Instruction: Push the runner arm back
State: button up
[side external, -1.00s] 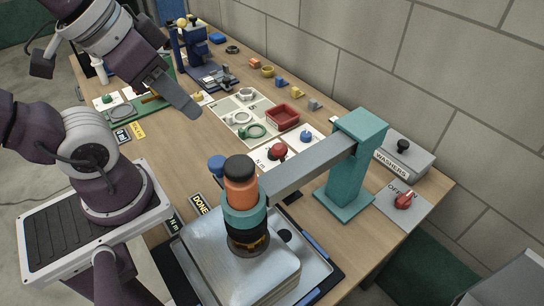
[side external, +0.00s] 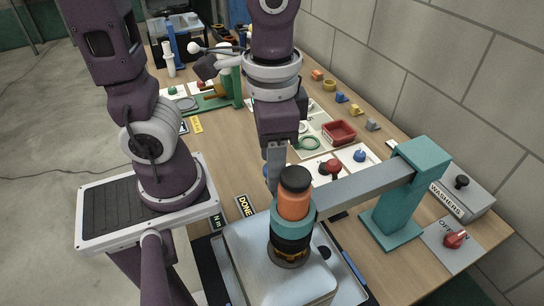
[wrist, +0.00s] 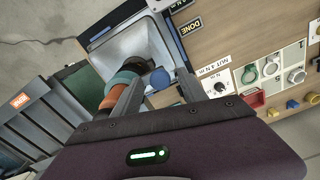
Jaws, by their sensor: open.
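The runner arm is a grey beam (side external: 365,187) on a teal post (side external: 400,195). Its end carries an upright runner (side external: 294,205) with an orange body, black cap and teal collar. The runner stands over a silver block (side external: 265,262). My gripper (side external: 275,170) is open, pointing down just behind the runner. In the wrist view, the runner's teal collar (wrist: 122,80) lies left of the left finger, close to it; I cannot tell if they touch.
A red button (side external: 333,166) and a blue knob (side external: 360,156) sit on white panels near the beam. A red bin (side external: 339,132) is behind them. A washers box (side external: 462,192) and an off/on switch panel (side external: 453,243) stand right of the post.

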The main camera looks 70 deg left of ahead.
grip_shut()
jog(key=shift+r, duration=0.1)
dwell(1.2)
